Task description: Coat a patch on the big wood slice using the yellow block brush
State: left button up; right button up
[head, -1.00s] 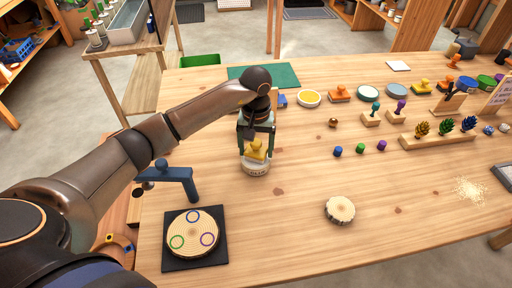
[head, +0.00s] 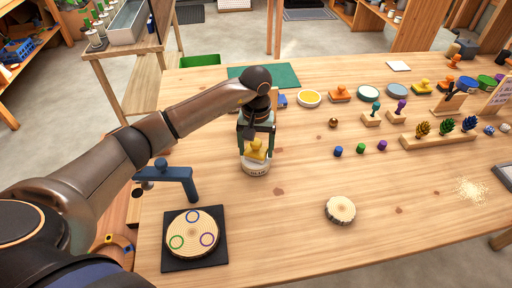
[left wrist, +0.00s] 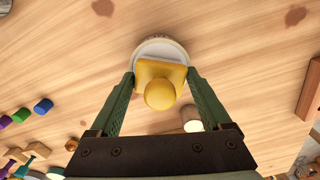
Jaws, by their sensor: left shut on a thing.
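My left gripper (head: 257,143) is shut on the yellow block brush (head: 257,150), which also shows in the left wrist view (left wrist: 160,92) between the two green fingers. The brush is upright over a round white pot (head: 256,168) with lettering on its side; I cannot tell how deep it sits in it. The big wood slice (head: 193,240) lies on a black square mat at the lower left, with blue, green and purple rings on its face. A smaller wood slice (head: 340,209) lies bare on the table. My right gripper is not in view.
A blue angled stand (head: 172,178) rises behind the mat. Small blue, green and purple pegs (head: 360,149), stamps, ink pads and a rack of pine cones (head: 440,136) fill the right and back. The table between the pot and the mat is mostly clear.

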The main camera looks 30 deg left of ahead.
aim_at(256, 142)
pick_arm(q)
jog(key=shift+s+f, duration=0.1)
jog(key=shift+s, duration=0.05)
jog(key=shift+r+p, duration=2)
jog(key=shift+r, duration=1.6)
jog(key=s+d+r+m, duration=0.2)
jog(key=s+r, duration=0.1)
jog(key=s, duration=0.3)
jog(key=s+d+r+m, duration=0.2)
jog(key=s+r, duration=0.1)
jog(key=s, duration=0.3)
jog(key=shift+s+d, duration=0.25)
jog(key=shift+d, duration=0.1)
